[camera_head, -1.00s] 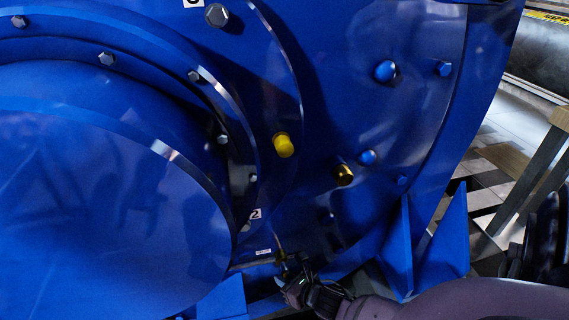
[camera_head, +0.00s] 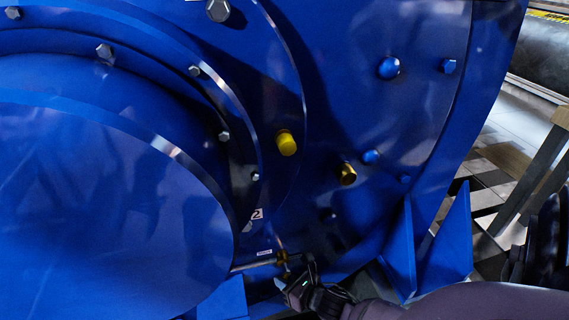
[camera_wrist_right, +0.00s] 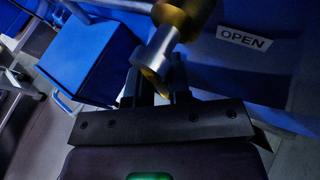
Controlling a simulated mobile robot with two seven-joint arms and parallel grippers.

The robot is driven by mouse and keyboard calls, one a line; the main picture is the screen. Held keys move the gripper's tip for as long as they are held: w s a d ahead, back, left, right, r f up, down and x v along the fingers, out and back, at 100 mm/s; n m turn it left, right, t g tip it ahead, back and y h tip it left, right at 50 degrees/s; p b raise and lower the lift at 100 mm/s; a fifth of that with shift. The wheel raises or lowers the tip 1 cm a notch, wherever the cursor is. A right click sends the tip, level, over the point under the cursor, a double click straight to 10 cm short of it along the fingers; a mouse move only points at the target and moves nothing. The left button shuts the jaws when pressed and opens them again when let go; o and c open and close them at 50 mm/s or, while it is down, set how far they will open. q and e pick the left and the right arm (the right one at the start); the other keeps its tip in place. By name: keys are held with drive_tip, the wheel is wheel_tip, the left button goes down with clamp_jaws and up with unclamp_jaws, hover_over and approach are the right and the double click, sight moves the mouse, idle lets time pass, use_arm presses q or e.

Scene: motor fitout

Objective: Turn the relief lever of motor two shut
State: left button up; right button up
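Motor two is a large blue housing (camera_head: 400,110) with a "2" label (camera_head: 257,214) low on its side. Below that label, a small brass valve (camera_head: 283,258) sits low, with a thin metal rod (camera_head: 253,265) beside it. My right gripper (camera_head: 297,270) is at this valve. In the right wrist view, the brass valve body (camera_wrist_right: 185,15) is at the top, and a silver lever part (camera_wrist_right: 160,48) runs down from it to between the dark fingers (camera_wrist_right: 157,85). I cannot tell whether the fingers grip it. My left gripper is not in view.
An "OPEN" plate (camera_wrist_right: 244,39) is on the blue surface right of the valve. A yellow cap (camera_head: 286,143) and a brass plug (camera_head: 347,174) stick out above. Blue ribs (camera_head: 445,240) stand at the lower right, near my forearm.

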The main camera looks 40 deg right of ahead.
drive_tip(key=o, duration=0.3)
drive_tip(key=shift+o, duration=0.2)
use_arm(q)
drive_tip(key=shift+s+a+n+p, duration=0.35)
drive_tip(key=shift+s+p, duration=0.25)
drive_tip(key=shift+p, duration=0.5)
use_arm(e)
drive_tip(key=v, duration=1)
drive_tip(key=shift+s+r, duration=0.15)
drive_tip(key=shift+s, duration=0.25)
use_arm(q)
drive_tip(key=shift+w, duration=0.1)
